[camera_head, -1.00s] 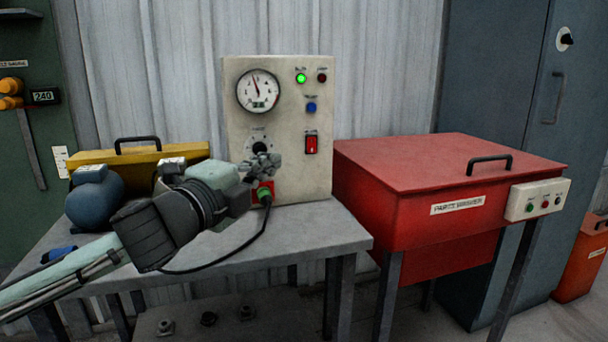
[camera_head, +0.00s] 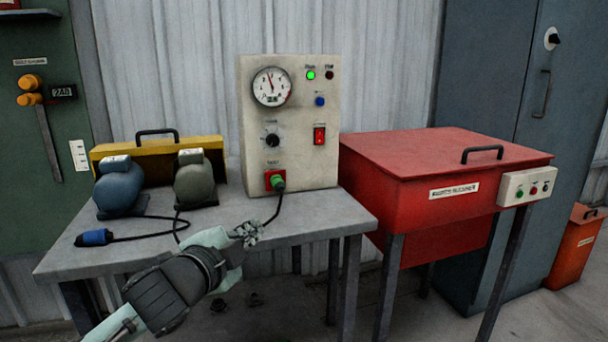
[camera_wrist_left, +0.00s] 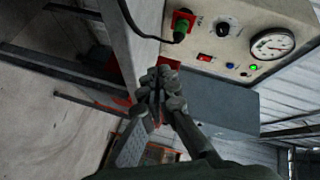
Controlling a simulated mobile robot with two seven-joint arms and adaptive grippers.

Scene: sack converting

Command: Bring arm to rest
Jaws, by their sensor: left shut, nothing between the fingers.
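My left gripper (camera_head: 247,233) is shut and empty, in front of the grey table's front edge in the head view. It also shows in the left wrist view (camera_wrist_left: 158,92), with nothing between its fingers. The cream test panel (camera_head: 300,120) stands on the table behind it, with a lit green lamp, a dial gauge and a red switch. A green plug (camera_head: 277,183) sits in the panel's red-framed socket, its black cable running down to the table. The gripper is apart from the plug and panel. My right gripper is in neither view.
The grey table (camera_head: 310,215) holds a blue motor (camera_head: 119,187), an olive motor (camera_head: 195,181), a yellow case (camera_head: 160,148) and a loose blue plug (camera_head: 95,237). A red parts washer (camera_head: 440,170) stands right of it. Grey cabinets stand behind the washer.

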